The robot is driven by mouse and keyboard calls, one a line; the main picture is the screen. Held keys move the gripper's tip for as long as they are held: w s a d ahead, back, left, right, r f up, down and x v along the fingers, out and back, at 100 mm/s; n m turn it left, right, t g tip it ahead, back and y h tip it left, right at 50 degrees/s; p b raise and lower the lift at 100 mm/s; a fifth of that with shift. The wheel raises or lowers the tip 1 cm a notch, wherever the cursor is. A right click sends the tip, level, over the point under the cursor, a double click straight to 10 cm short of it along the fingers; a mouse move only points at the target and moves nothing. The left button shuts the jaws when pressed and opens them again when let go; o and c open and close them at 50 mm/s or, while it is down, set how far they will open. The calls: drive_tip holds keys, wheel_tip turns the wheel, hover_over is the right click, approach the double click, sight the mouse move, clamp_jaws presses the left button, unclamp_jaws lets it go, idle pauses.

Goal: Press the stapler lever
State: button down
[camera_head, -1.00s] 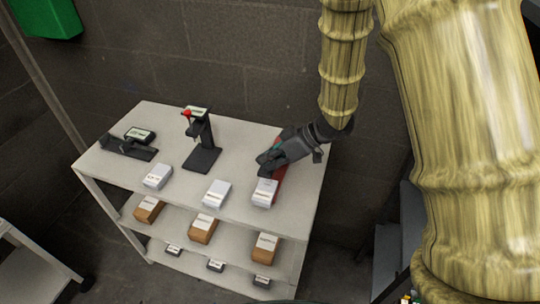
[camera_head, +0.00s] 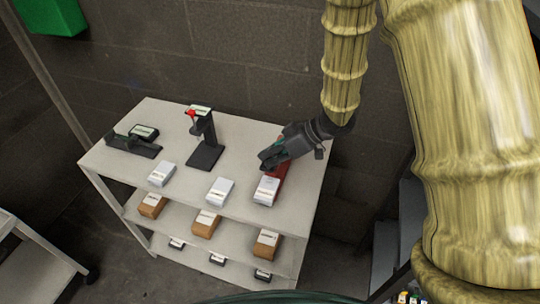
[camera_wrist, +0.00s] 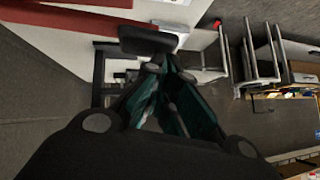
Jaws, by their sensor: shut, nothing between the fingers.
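A long red body, which I take as the stapler (camera_head: 280,178), lies on the top shelf at its right side, behind a white labelled box. My gripper (camera_head: 266,160) is shut and empty. In the head view it overlaps the far end of the red body; I cannot tell whether it touches it. In the wrist view the red body (camera_wrist: 60,27) runs along the upper left, beside the fingertips (camera_wrist: 150,45). The gripper hides part of it, and I cannot make out the lever.
The top shelf (camera_head: 246,150) also holds a black stand with a red knob (camera_head: 205,148), a low black device (camera_head: 135,143) and white boxes (camera_head: 220,191). Brown boxes (camera_head: 206,223) sit below. A dark wall (camera_head: 240,60) is close behind.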

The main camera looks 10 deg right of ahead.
wheel_tip(320, 180, up, 2)
drive_tip(key=shift+r+p, duration=0.25)
drive_tip(key=shift+p, duration=0.75)
drive_tip(key=shift+d+b, duration=0.35)
drive_tip(key=shift+b, duration=0.2)
drive_tip(key=s+b+v, duration=0.1)
drive_tip(key=b+v, duration=0.1)
drive_tip(key=v, duration=0.7)
drive_tip(key=shift+a+r, duration=0.2)
drive_tip(key=shift+a, duration=0.1)
drive_tip(key=shift+s, duration=0.15)
drive_tip(key=shift+s+f, duration=0.1)
